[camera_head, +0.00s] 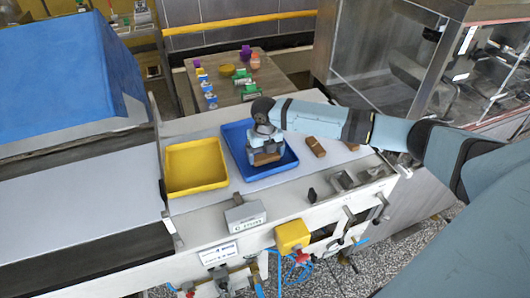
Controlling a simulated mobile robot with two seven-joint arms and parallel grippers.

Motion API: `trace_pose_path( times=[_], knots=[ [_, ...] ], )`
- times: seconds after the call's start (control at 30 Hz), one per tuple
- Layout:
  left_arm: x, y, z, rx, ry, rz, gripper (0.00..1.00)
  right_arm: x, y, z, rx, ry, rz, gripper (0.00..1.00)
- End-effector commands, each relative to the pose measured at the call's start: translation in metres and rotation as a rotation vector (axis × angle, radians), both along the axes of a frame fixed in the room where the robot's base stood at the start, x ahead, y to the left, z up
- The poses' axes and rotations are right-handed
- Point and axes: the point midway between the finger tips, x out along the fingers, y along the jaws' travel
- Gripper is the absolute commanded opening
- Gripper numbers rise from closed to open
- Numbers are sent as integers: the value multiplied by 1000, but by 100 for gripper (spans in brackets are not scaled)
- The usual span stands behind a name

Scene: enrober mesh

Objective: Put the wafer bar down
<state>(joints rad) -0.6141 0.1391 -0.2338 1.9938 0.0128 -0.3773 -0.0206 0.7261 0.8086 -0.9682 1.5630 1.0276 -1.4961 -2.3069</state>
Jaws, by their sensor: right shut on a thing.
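My right gripper (265,152) points down over the blue tray (289,165). It is shut on a brown wafer bar (263,159), which shows just below the fingers, inside the outline of the tray. I cannot tell whether the bar touches the tray floor. Another brown bar (315,147) lies on the white surface to the right of the tray, and a further brown piece (351,146) is partly hidden by my right arm. My left gripper is not in view.
A yellow tray (196,166) stands left of the blue tray, empty. A grey box (245,216) and a small black knob (312,195) are in front. A large blue cover (60,75) stands at left. Small colourful items lie on a wooden table (280,80) behind.

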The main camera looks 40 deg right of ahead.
Motion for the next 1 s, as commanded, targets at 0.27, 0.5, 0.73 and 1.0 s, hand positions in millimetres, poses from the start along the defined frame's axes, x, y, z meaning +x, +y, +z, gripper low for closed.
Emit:
trace_pose_path(
  times=[0.27,0.5,0.73,1.0],
  knots=[
    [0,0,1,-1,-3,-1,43,0,0,-2,0,0,0,76],
    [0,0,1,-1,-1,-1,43,0,0,-3,0,0,-1,100],
    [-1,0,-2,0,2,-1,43,1,-1,8,0,-2,-1,100],
    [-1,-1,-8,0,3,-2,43,1,-1,62,0,-4,0,100]
  ],
)
